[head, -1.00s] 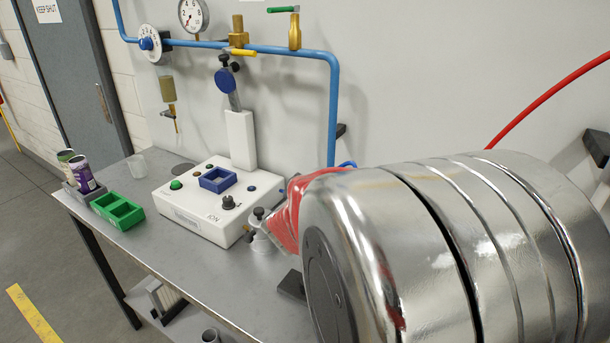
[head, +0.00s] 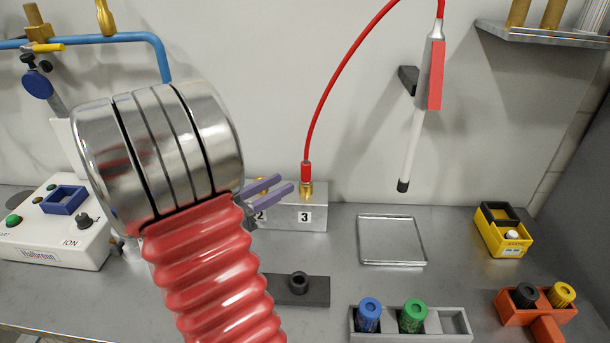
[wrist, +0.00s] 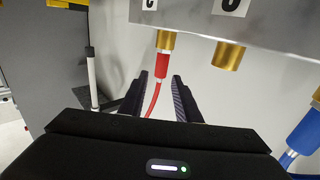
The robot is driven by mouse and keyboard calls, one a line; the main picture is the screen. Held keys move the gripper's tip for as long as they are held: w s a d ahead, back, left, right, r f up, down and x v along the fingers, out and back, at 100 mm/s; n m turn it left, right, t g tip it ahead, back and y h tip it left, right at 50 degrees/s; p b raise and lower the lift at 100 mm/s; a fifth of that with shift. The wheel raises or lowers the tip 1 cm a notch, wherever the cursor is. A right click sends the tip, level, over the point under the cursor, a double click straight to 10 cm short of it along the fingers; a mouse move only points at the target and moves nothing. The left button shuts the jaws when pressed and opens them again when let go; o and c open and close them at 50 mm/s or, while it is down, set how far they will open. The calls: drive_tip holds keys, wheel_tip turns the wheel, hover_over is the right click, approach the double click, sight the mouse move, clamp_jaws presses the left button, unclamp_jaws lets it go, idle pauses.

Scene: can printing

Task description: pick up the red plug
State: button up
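The red plug (head: 306,172) stands upright in a brass socket above the label 3 on a grey metal block (head: 313,216), with a red hose rising from it. In the wrist view, which appears inverted, the red plug (wrist: 163,66) shows between the fingertip lines, below its brass socket (wrist: 166,40). My gripper (head: 287,184) is open, its two purple fingers pointing right at the plug, with the tips just left of it. In the wrist view my gripper (wrist: 160,77) shows a clear gap between the fingers. Whether they touch the plug I cannot tell.
A bare brass socket (wrist: 228,55) and a blue plug (wrist: 304,135) are beside it. A red-sided wand (head: 435,75) hangs at the right. A shallow tray (head: 392,242), a grey rack (head: 445,323) and a yellow box (head: 500,232) stand on the bench.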

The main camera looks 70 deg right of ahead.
sight(303, 173)
drive_tip(key=x, duration=0.8)
drive_tip(key=shift+s+d, duration=0.1)
drive_tip(key=shift+d, duration=0.15)
drive_tip(key=shift+x, duration=2.65)
drive_tip(key=shift+d, duration=0.1)
clamp_jaws()
